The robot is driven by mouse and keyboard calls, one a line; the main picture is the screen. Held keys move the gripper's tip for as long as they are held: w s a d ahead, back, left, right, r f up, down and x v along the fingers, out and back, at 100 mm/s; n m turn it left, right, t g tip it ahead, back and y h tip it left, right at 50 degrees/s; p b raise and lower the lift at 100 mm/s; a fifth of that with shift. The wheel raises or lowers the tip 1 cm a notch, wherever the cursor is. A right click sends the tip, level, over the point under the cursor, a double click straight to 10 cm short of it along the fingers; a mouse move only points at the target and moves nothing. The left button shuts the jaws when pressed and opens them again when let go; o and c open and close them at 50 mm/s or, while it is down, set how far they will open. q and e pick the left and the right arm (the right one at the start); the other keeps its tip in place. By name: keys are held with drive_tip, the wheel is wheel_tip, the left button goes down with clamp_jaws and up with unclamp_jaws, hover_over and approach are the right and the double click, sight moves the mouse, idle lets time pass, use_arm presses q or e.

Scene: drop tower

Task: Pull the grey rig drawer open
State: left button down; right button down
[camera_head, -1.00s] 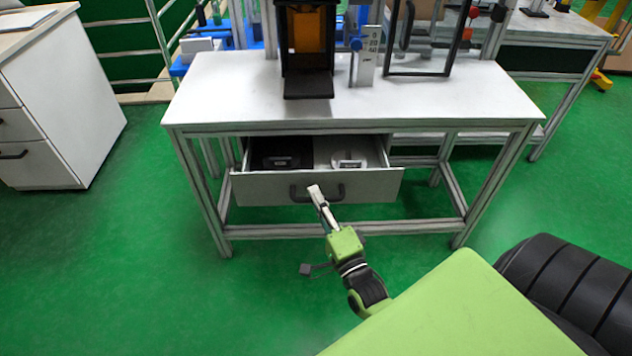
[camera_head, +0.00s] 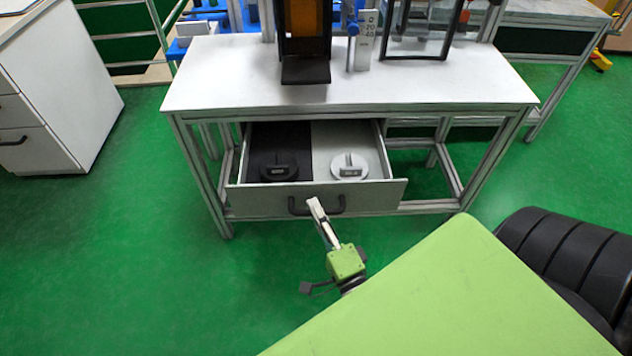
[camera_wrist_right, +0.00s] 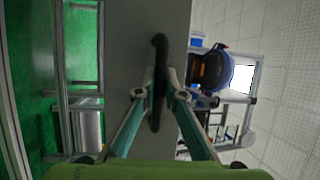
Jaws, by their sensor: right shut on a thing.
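The grey rig drawer (camera_head: 246,200) is pulled out from under the white rig table. Inside, a dark disc (camera_head: 279,168) lies in the left dark half and a white disc (camera_head: 349,169) in the right light half. My right gripper (camera_head: 316,205) is at the dark drawer handle (camera_head: 299,207) on the drawer front. In the right wrist view, the fingers of my right gripper (camera_wrist_right: 158,97) are closed around the dark handle bar (camera_wrist_right: 160,60), one on each side. My left gripper is not in view.
The white table top (camera_head: 220,80) carries a black and orange tower rig (camera_head: 305,40) and a small scale plate (camera_head: 366,42). A white cabinet (camera_head: 60,100) stands at the left. Green floor (camera_head: 130,250) in front of the drawer is clear.

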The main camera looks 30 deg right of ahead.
drive_tip(key=c, duration=2.1)
unclamp_jaws()
drive_tip(key=v, duration=1.2)
drive_tip(key=shift+d, duration=0.1)
